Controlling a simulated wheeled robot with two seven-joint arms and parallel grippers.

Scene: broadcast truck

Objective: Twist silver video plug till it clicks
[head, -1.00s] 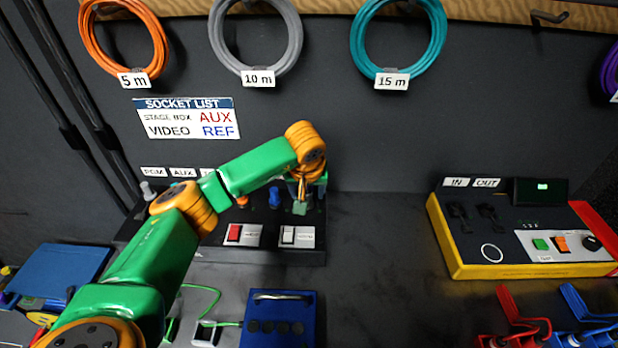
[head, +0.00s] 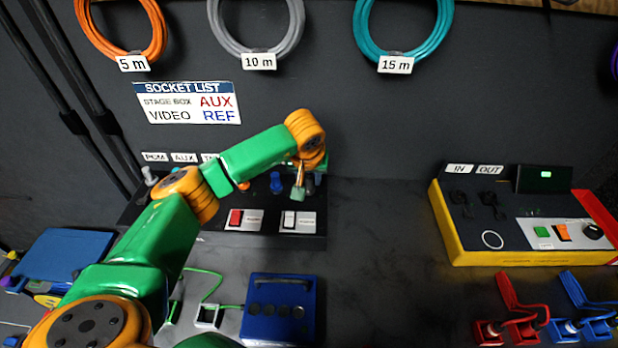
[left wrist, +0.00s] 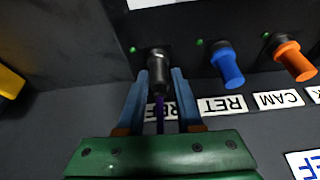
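A dark silver-grey plug (left wrist: 159,74) with a purple cable stands in the end socket of the black panel, by a label that looks like REF. A small green light glows beside that socket. My left gripper (left wrist: 161,80) has its blue fingers on both sides of this plug and looks shut on it. In the head view my left gripper (head: 300,186) is at the panel's right end, and its fingers and the plug are mostly hidden. My right gripper is not in view.
A blue plug (left wrist: 227,67) and an orange plug (left wrist: 294,60) stand beside the gripped one. Two rocker switches sit in front. A blue box (head: 280,312) stands nearer, a yellow-edged console (head: 450,245) at right. The table between is clear.

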